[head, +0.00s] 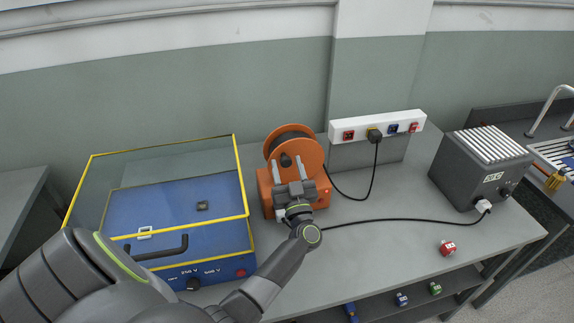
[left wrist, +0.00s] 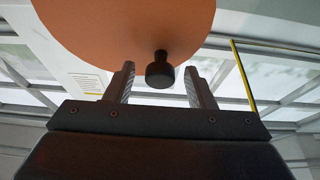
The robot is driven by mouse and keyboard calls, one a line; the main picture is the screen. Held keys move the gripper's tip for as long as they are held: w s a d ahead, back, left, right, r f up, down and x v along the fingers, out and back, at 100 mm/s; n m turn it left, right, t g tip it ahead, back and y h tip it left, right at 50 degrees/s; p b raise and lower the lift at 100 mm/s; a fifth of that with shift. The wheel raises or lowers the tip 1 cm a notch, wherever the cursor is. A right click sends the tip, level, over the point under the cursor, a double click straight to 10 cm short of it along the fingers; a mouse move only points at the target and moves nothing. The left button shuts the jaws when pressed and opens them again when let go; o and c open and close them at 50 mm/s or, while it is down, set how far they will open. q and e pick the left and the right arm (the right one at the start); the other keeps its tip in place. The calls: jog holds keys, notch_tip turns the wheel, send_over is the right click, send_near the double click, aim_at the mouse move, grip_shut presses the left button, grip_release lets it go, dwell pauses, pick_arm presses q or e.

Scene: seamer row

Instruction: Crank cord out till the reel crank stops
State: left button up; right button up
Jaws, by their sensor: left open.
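The orange cord reel (head: 311,152) stands on the bench against the wall, its round face towards me. Its black crank knob (head: 286,160) sticks out from the disc. My left gripper (head: 294,180) is in front of the reel, just below the knob. In the left wrist view the orange disc (left wrist: 120,30) fills the top, and the black knob (left wrist: 159,70) sits between the two open fingers of the left gripper (left wrist: 160,85), with gaps at both sides. A black cord (head: 372,182) runs from the reel to a plug in the white socket strip (head: 348,135). My right gripper is not in view.
A blue case with a yellow-edged clear lid (head: 170,215) stands left of the reel. A grey ribbed box (head: 470,170) stands at the right, with a second black cord (head: 400,220) plugged into it. A red plug (head: 447,247) lies near the front edge.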

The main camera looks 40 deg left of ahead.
aim_at(284, 176)
pick_arm(q)
jog(key=shift+c, duration=1.1)
grip_shut()
jog(key=shift+f+n, duration=0.1)
jog(key=shift+n, duration=0.2)
jog(key=n+g, duration=0.1)
jog(key=n, duration=0.1)
jog(key=f+n+y+b, duration=0.1)
jog(key=n+g, duration=0.1)
jog(key=n, duration=0.1)
jog(key=shift+s+a+f+n+g+y+b, duration=0.25)
jog(key=shift+s+f+n+g+y+b, duration=0.05)
jog(key=shift+s+b, duration=0.05)
jog(key=n, duration=0.1)
jog(key=n+g, duration=0.1)
jog(key=shift+f+n+b, duration=0.3)
jog(key=shift+f+b, duration=0.05)
jog(key=shift+s+a+f+n+g, duration=0.1)
jog(key=shift+f+n+g, duration=0.1)
jog(key=shift+n+g, duration=0.35)
